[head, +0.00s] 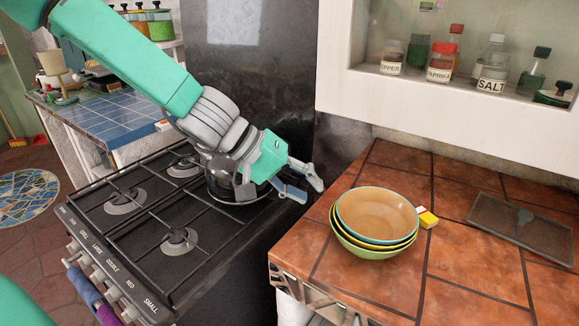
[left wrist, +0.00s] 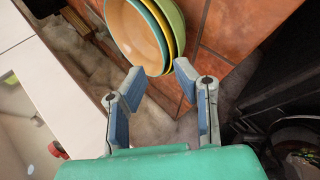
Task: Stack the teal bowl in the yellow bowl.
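The teal bowl (head: 377,213), with a teal rim and tan inside, sits nested in the yellow bowl (head: 376,247) on the tiled counter. The yellow bowl shows only as a thin band, and a green bowl (head: 362,253) lies under it. The same stack shows in the left wrist view, with the teal bowl (left wrist: 137,35) innermost. My left gripper (head: 305,188) is open and empty, to the left of the stack and apart from it, near the stove's right edge. Its spread fingers (left wrist: 162,84) show in the left wrist view. My right gripper is not in view.
A small yellow-and-white item (head: 427,218) lies right beside the stack. A dark flat board (head: 520,228) lies farther right. A stove (head: 150,225) with a dark pot (head: 221,180) is at the left. Spice jars (head: 441,62) stand on a shelf above. The counter's front right is clear.

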